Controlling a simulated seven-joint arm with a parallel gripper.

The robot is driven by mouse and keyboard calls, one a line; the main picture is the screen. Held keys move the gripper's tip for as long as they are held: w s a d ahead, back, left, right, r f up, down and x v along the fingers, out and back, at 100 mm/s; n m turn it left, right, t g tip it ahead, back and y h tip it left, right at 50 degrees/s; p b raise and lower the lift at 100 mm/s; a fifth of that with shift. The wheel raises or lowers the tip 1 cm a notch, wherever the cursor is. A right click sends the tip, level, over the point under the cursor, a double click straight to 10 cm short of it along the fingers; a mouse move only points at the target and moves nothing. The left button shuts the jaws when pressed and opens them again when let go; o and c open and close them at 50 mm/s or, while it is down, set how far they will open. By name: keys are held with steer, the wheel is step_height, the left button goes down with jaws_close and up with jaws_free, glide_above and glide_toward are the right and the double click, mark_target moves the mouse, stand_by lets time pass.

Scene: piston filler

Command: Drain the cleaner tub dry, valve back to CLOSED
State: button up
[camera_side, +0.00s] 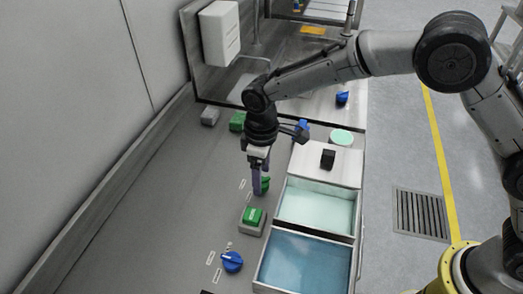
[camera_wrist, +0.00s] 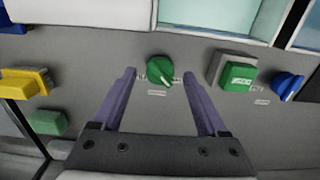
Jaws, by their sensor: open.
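A green knob (camera_wrist: 160,70) stands on the grey panel in the wrist view, its pointer turned toward the lower right; it is partly hidden beside a finger in the side view (camera_side: 265,184). My gripper (camera_wrist: 160,75) is open, with the two purple fingers apart on either side of the knob and nothing held; in the side view it points down at the knob (camera_side: 258,188). A tub of pale green liquid (camera_side: 285,203) and a tub of blue liquid (camera_side: 262,264) lie to the right. Which one holds cleaner is not legible.
A green push button (camera_side: 253,215) on a grey box and a blue knob (camera_side: 232,261) sit toward the front. A small black block (camera_side: 328,158) stands on the white cover behind the pale tub. A yellow part (camera_wrist: 28,80) is at left in the wrist view.

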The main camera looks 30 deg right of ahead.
step_height(320, 180, up, 12)
stand_by(0.4)
steer(key=shift+r, duration=0.1)
